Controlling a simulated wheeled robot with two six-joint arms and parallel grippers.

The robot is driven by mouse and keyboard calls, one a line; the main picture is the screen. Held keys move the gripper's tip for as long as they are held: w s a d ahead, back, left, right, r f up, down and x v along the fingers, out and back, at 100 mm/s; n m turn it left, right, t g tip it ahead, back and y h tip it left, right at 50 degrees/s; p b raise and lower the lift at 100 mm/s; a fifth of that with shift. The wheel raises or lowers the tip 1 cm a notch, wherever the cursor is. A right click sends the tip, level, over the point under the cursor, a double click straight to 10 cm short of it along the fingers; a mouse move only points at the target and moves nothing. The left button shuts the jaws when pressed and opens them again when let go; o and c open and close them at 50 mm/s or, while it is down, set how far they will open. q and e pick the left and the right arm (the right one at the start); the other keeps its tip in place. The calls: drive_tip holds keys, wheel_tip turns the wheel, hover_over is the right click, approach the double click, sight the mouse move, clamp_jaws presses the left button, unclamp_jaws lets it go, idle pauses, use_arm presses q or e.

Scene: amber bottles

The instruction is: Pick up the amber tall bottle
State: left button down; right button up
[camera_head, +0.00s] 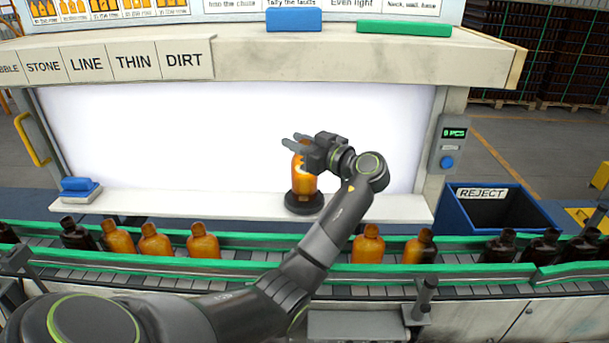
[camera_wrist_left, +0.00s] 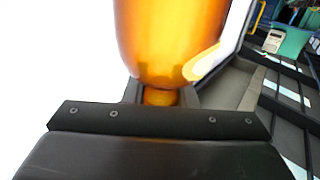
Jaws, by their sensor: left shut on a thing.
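An amber bottle (camera_head: 304,180) stands upright on a round black stand (camera_head: 304,203) in front of the bright white panel. It also fills the top of the left wrist view (camera_wrist_left: 172,40), with its narrow neck between the jaws. My left gripper (camera_head: 298,144) is at the top of the bottle and is shut on its neck. The gripper and its wrist hide part of the bottle's top. My right gripper is in neither view.
A conveyor with green rails (camera_head: 300,262) runs across the front, carrying several amber bottles (camera_head: 203,242) and several dark bottles (camera_head: 500,246). A blue REJECT bin (camera_head: 485,205) stands at the right. A shelf with labels (camera_head: 133,62) overhangs the lit panel (camera_head: 150,140).

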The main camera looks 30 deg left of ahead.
use_arm(q)
drive_tip(key=shift+r, duration=0.2)
wheel_tip(320, 180, up, 10)
drive_tip(key=p, duration=0.3)
drive_tip(key=shift+f, duration=0.25)
